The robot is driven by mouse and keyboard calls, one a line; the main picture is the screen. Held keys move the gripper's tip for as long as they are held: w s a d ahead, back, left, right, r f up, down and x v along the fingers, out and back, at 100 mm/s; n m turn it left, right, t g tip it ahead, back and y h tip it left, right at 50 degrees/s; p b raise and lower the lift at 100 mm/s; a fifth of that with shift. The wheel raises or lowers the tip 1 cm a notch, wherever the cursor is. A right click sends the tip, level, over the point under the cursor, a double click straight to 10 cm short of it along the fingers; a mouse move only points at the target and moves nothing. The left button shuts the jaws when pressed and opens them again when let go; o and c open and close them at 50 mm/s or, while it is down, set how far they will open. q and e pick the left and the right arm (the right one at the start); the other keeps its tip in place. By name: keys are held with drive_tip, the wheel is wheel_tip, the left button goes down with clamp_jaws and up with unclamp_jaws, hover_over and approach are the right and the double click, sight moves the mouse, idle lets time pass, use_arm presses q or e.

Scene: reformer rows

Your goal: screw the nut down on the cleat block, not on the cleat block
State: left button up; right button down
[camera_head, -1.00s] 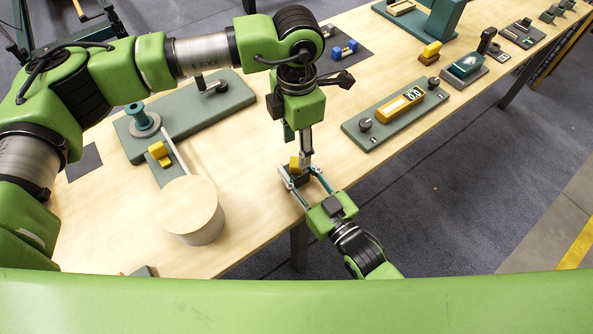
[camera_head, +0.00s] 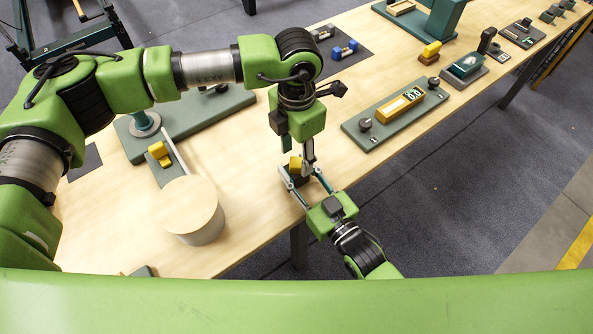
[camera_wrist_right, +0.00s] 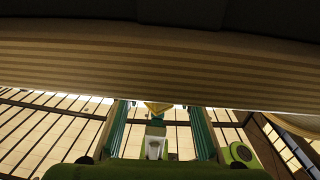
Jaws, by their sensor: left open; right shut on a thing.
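A small yellow nut (camera_head: 295,164) sits on top of a dark block (camera_head: 294,180), which I take to be the cleat block, near the table's front edge. My right gripper (camera_head: 305,182) comes in from the front and is shut on this block from its sides. My left gripper (camera_head: 297,152) points down just above the nut, open, with its fingers apart. I cannot tell whether a finger touches the nut. In the right wrist view, a yellow part (camera_wrist_right: 157,107) shows between the right fingers; the dark block is not clear there.
A round wooden-topped drum (camera_head: 190,207) stands left of the block. Behind it lies a green board (camera_head: 200,120) with fittings and a yellow piece (camera_head: 159,152). The tabletop (camera_head: 250,170) between drum and block is bare.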

use_arm(q)
drive_tip(key=shift+f, duration=1.4)
drive_tip(key=shift+c, duration=0.4)
drive_tip(key=c, duration=1)
drive_tip(key=shift+m, duration=0.6)
drive_tip(key=shift+c, duration=0.3)
drive_tip(key=o, duration=1.3)
drive_tip(key=shift+r, duration=0.15)
wheel_tip(320, 180, up, 12)
drive_tip(key=shift+f, duration=0.1)
